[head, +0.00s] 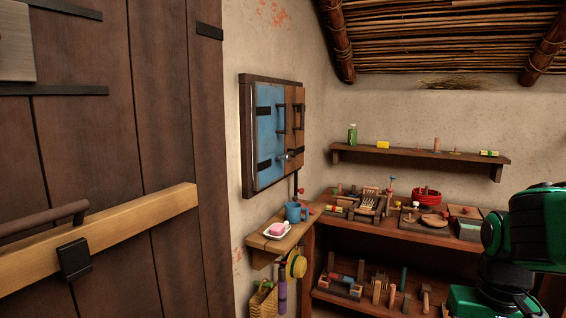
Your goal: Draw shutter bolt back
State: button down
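The shutter (269,138) is set in a dark wooden frame on the pale wall, left of the corner. It has a blue leaf and a brown wooden leaf, with dark straps and dark upright handles. A small pale metal piece (288,155) near the lower middle of the shutter looks like the bolt; it is too small to tell how far it is drawn. Both leaves look closed. Green and black parts of my arm show at the right edge, well away from the shutter. My gripper is not in view.
A dark plank door with a wooden bar (130,232) fills the left. Below the shutter, a small wall shelf (266,243) holds a blue mug (296,212) and a soap dish (277,231). Crowded shelving (400,240) stands in the corner. A higher shelf (420,156) holds small items.

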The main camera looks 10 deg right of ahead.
aim_at(285, 157)
jog(key=z, duration=0.05)
jog(key=i, duration=0.85)
